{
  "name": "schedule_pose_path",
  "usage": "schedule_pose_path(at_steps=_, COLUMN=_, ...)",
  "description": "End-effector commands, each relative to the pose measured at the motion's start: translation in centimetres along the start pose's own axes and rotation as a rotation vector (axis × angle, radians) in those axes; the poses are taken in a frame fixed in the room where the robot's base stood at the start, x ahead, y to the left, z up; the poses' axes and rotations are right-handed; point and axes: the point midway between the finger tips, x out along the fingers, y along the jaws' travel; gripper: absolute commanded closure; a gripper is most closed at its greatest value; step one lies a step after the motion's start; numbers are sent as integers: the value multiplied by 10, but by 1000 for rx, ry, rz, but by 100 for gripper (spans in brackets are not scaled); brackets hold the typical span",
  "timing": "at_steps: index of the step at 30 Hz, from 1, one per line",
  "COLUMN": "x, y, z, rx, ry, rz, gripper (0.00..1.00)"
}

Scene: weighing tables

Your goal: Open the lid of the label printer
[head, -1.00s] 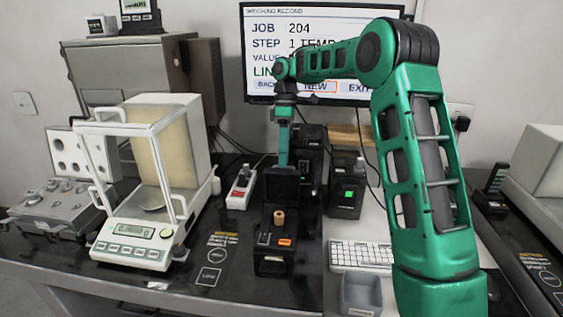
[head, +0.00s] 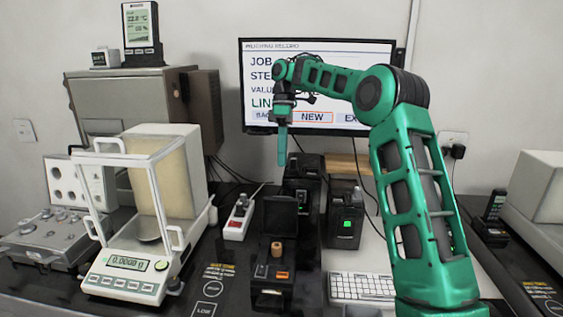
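The label printer (head: 271,292) is a small black device on the dark table, with an orange button on its front. Its lid (head: 281,216) stands upright at the back, open, and a brown label roll (head: 277,250) shows in front of it. My gripper (head: 282,150) hangs pointing down above the lid, in front of the screen, and looks clear of the lid. Its teal fingers show as one narrow strip, so their gap is hidden. Nothing is seen held in it.
A balance (head: 125,279) with an open-framed glass shield stands at left. A red-switched power strip (head: 238,222) lies left of the printer. Black devices (head: 345,226) stand behind and right of it. A keyboard (head: 362,287) lies at right, below the screen (head: 318,122).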

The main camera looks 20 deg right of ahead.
Motion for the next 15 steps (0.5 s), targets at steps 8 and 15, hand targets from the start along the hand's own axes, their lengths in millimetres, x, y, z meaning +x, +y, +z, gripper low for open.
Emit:
schedule_pose_path(at_steps=8, x=5, y=-22, z=-16, rx=396, ry=53, rz=70, gripper=100)
schedule_pose_path(at_steps=15, x=12, y=-36, z=2, rx=1054, ry=194, rz=221, gripper=100)
